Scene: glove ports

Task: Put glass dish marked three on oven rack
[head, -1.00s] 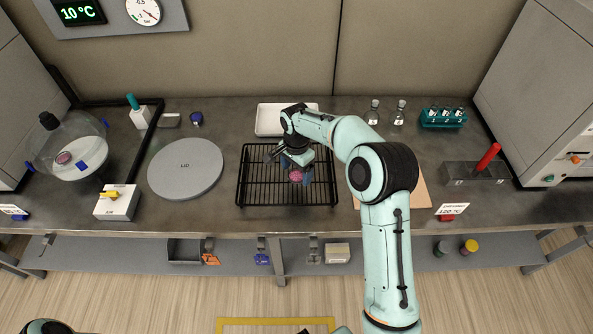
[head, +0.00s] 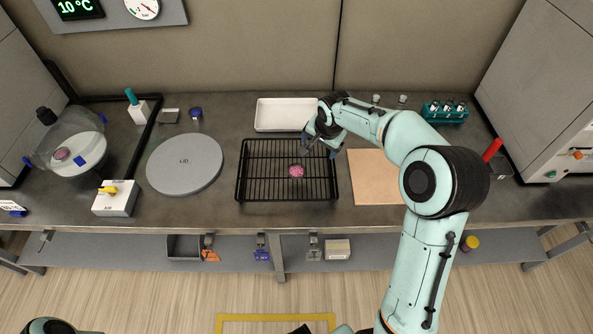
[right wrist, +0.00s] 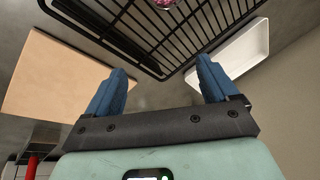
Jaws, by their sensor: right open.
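A small round dish with pink contents (head: 296,171) lies on the black wire oven rack (head: 262,190), near the rack's middle. Its mark is too small to read. In the right wrist view the pink contents (right wrist: 164,3) are cut off at the top edge, beyond the rack's bars (right wrist: 150,35). My right gripper (head: 320,148) is open and empty at the rack's back right corner, apart from the dish. Its two blue fingers stand wide apart in the right wrist view (right wrist: 162,66).
A white tray (head: 285,115) lies behind the rack and a tan board (head: 385,178) to its right. A grey disc marked LID (head: 184,164) lies to the left. A clear domed vessel (head: 66,146) stands at far left, a teal vial rack (head: 445,111) at back right.

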